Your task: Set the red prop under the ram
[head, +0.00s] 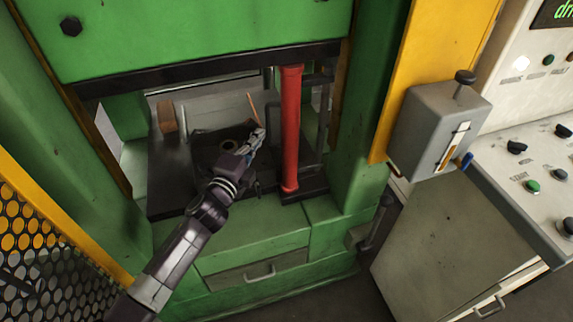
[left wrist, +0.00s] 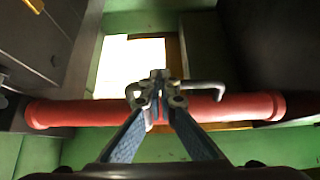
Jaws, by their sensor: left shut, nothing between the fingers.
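The red prop (head: 290,130) stands upright in the press opening at the right. Its foot is on the dark bed (head: 305,187) and its top reaches the dark lower edge of the green ram (head: 200,38). In the left wrist view the prop (left wrist: 75,113) runs across the picture, behind my fingers. My left gripper (head: 259,136) is just left of the prop in the head view. It is shut and empty, and its fingertips also show in the left wrist view (left wrist: 158,88). Whether the fingertips touch the prop I cannot tell. My right gripper is not in view.
Green press columns (head: 362,110) flank the opening. A grey box with a lever (head: 435,128) hangs on the yellow post at right. A control desk (head: 530,170) stands further right, and a yellow perforated guard (head: 35,245) at lower left.

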